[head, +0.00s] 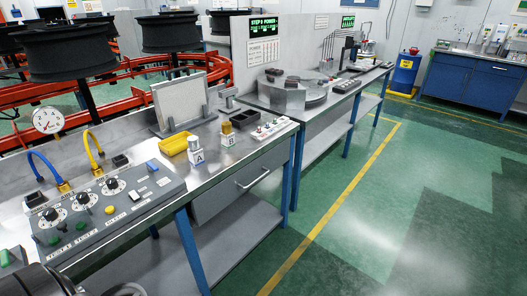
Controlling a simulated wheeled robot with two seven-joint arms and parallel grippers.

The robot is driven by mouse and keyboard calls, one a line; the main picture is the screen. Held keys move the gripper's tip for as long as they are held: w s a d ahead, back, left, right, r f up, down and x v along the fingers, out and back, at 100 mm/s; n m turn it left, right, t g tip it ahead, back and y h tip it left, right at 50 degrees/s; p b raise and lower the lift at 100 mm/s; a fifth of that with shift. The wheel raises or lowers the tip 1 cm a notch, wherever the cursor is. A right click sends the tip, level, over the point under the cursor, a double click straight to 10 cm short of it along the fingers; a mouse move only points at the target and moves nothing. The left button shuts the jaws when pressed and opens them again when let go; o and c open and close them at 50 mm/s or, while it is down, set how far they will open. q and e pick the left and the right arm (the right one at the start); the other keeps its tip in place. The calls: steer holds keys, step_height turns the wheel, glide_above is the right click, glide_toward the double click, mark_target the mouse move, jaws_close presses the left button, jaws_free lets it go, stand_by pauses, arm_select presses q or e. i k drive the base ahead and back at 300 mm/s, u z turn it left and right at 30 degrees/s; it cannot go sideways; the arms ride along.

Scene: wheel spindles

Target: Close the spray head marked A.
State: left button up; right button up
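The spray head marked A (197,156) is a small pale block with a letter A on its front face. It stands upright on the metal workbench (150,135), right of the control panel and in front of a yellow tray. A similar block marked B (229,140), with a brass-coloured top, stands to its right. The parts on top of A are too small to tell whether it is open or closed.
A grey control panel (110,208) with dials and buttons fills the bench's near left. Behind A are a yellow tray (177,144) and an upright grey plate (180,103). The green floor (345,225) at right is clear.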

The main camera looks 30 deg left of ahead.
mark_target(196, 157)
steer(key=z, duration=0.3)
steer(key=i, duration=3.4)
steer(key=u, duration=4.05)
